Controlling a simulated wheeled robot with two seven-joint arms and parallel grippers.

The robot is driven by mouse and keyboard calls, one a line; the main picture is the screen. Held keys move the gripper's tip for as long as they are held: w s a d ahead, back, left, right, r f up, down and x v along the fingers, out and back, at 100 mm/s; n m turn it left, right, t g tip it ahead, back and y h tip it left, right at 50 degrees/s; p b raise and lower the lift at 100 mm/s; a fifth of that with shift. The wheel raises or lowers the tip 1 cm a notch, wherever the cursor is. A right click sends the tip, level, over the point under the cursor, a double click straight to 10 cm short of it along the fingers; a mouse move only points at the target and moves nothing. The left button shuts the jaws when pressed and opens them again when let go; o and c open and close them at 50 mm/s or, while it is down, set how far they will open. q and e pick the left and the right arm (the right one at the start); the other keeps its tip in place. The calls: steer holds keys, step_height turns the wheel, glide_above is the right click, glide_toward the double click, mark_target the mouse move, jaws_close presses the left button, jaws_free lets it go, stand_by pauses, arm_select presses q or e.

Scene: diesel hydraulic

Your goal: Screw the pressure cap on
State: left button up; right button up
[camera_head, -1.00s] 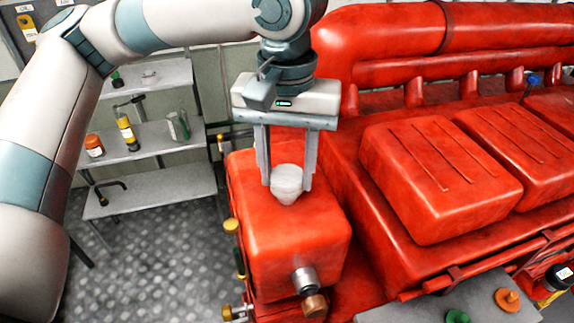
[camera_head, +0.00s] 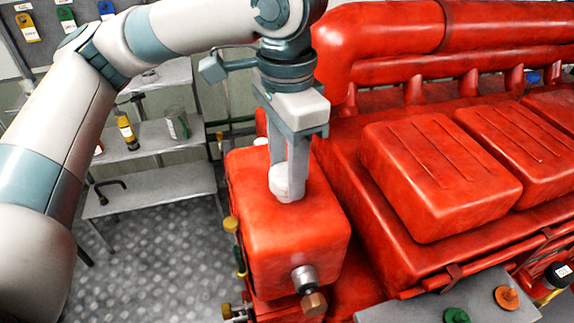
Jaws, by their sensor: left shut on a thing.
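The white pressure cap (camera_head: 287,183) is at the top of the red tank (camera_head: 292,235), between the fingers of my left gripper (camera_head: 288,170). The fingers point down and are shut on the cap. The cap looks upright and sits at or just over the tank top. The filler neck under it is hidden, so I cannot tell how the threads stand. My right gripper is not in view.
The big red engine (camera_head: 440,175) with its covers fills the right side. A grey shelf (camera_head: 150,190) with bottles stands at the left. A grey tray (camera_head: 400,312) with a green knob (camera_head: 456,315) and an orange knob (camera_head: 507,297) is at the lower right.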

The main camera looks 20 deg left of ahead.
arm_select(q)
steer(key=m, duration=0.4)
steer(key=shift+m, duration=0.3)
steer(key=m, duration=0.4)
steer(key=o, duration=1)
